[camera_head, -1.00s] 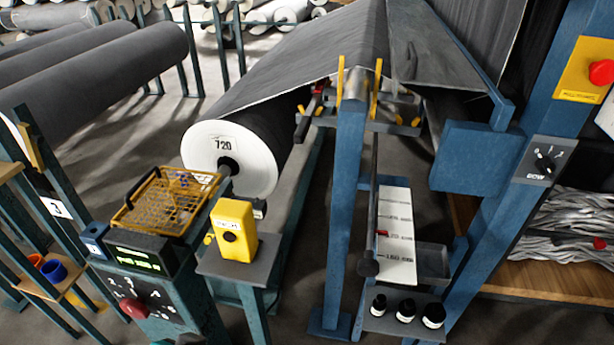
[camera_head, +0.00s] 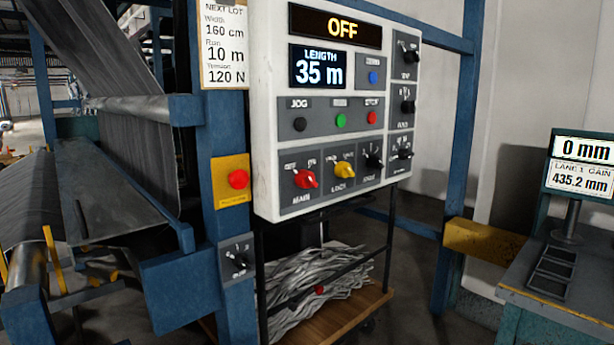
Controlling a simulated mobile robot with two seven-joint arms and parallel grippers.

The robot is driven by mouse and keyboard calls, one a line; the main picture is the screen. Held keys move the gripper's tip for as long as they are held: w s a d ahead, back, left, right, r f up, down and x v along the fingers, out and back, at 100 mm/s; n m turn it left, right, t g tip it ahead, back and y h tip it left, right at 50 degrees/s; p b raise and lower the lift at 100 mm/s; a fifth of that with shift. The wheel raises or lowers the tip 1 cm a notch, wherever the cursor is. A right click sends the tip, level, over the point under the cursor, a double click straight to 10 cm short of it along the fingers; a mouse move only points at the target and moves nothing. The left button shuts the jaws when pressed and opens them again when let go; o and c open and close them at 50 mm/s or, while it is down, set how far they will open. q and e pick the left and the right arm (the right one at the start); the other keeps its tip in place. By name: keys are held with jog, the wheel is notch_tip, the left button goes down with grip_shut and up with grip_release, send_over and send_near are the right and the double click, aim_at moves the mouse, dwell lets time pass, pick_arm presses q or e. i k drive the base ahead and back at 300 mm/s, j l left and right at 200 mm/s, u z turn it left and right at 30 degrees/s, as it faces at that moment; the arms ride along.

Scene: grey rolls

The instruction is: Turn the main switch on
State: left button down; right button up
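A white control panel (camera_head: 268,130) stands in the middle of the view. Its top display (camera_head: 334,26) reads OFF, and the display below (camera_head: 317,68) reads LENGTH 35 m. Neither of my grippers is in view.
A red button on a yellow plate (camera_head: 232,194) and a small black rotary switch (camera_head: 236,261) are on the blue post. A cart of grey strands (camera_head: 310,285) stands under the panel. A bench (camera_head: 560,300) with a 0 mm display is at right.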

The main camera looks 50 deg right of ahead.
aim_at(304, 178)
jog(key=z, duration=1.7)
